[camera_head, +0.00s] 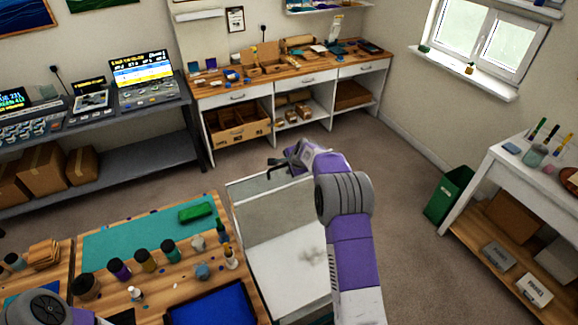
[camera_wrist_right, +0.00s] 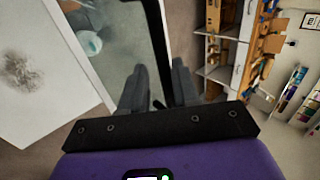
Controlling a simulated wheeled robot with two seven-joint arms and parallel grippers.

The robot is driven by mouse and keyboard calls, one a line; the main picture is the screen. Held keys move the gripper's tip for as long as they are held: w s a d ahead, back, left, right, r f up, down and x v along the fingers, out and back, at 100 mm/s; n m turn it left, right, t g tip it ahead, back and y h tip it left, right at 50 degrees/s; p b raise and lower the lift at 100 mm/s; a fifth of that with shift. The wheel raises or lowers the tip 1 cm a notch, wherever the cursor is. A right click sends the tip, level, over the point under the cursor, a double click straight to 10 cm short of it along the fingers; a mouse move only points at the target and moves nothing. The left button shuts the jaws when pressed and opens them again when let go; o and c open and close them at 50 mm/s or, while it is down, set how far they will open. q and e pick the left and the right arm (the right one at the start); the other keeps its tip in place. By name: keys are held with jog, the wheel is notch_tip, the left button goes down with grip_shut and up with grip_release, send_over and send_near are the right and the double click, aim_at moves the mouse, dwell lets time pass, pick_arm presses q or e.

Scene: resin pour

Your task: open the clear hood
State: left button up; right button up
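The clear hood (camera_head: 272,208) stands in the middle of the head view, right of the wooden workbench, with pale frame edges and see-through panels. A thin black handle (camera_head: 268,176) shows at its far top edge. My right gripper (camera_head: 287,160) is at this handle; my purple arm hides part of the hood. In the right wrist view, the handle (camera_wrist_right: 152,30) runs as a dark bar between the two grey fingers (camera_wrist_right: 162,84), which stand close on both sides of it. Contact is hard to see. My left gripper is out of view; part of my left arm shows at lower left.
The workbench holds a teal mat (camera_head: 130,238), several bottles and a blue tray (camera_head: 215,305). A green bin (camera_head: 447,196) and a white side table (camera_head: 528,180) stand at right. A drawer counter (camera_head: 300,78) is at the back. Floor is clear between.

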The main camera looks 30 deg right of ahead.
jog(key=b+v, duration=0.1)
jog(key=v, duration=0.6)
jog(key=shift+s+r, duration=0.2)
